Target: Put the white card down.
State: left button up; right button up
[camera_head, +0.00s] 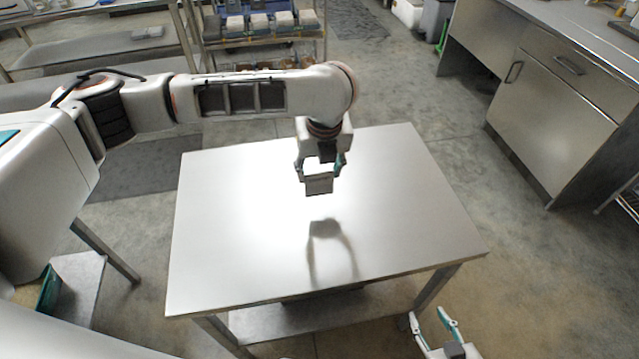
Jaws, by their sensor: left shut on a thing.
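The white card (319,187) looks grey in this light. It hangs between the fingertips of my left gripper (320,176), which is shut on it. The card is above the metal table (230,240), apart from it, with a shadow of gripper and card on the tabletop nearer the front. My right gripper (431,319) is low at the bottom edge, beyond the table's front right corner. Its fingers are spread and nothing shows between them.
The tabletop is bare, with strong glare in the middle. A shelf rack (262,35) with several bins stands at the back. A metal cabinet (550,105) stands at the right, with open floor between it and the table.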

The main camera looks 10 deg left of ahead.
aim_at(320, 183)
pick_arm(q)
jog(key=shift+s+b+x, duration=0.25)
jog(key=shift+x, duration=0.8)
jog(key=shift+s+b+x, duration=0.2)
jog(key=shift+x, duration=0.85)
jog(key=shift+d+f, duration=0.2)
jog(key=shift+d, duration=0.05)
jog(key=o, duration=0.9)
